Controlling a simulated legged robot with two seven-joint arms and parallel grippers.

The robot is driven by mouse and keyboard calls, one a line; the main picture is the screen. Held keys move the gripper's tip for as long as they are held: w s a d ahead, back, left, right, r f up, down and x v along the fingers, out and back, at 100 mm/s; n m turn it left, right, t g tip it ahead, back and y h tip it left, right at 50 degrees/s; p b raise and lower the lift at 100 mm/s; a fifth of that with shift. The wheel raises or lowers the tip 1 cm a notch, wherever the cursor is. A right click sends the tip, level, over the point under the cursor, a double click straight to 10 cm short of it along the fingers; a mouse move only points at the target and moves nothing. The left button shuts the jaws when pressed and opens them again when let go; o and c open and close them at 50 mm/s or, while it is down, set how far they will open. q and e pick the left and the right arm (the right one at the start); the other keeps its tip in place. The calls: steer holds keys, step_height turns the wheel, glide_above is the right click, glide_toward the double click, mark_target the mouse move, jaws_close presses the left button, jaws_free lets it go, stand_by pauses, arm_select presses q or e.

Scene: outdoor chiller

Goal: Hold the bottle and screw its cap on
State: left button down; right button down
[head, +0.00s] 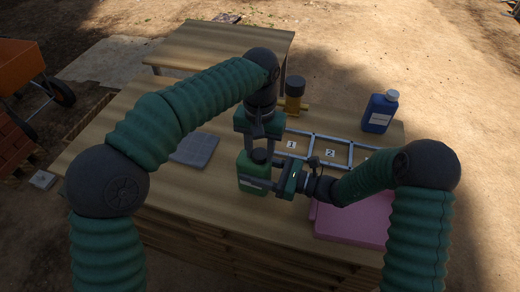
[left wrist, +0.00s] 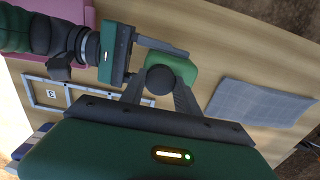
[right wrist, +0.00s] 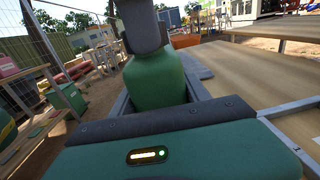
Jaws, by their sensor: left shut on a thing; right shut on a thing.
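A green bottle (head: 250,172) stands upright on the wooden table, in front of the numbered frame. Its dark round cap (head: 259,156) is at the bottle's mouth; the left wrist view shows the cap (left wrist: 160,80) from above. My left gripper (head: 262,146) comes down from above and is shut on the cap. My right gripper (head: 258,184) reaches in from the right and is shut on the bottle's body. The right wrist view shows the green bottle (right wrist: 160,80) between the fingers. Whether the cap's thread is seated is hidden.
A metal frame with numbered spaces (head: 318,138) lies behind. A blue bottle with a white cap (head: 379,112) and a yellow-and-black object (head: 294,96) stand at the back. A grey pad (head: 195,150) lies left; a pink slab (head: 350,226) lies right. A second table (head: 222,45) is beyond.

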arm_select(q)
steer(key=c, duration=0.8)
jaws_free()
steer(key=shift+r, duration=5.95)
arm_select(e)
steer(key=shift+c, duration=2.2)
jaws_free()
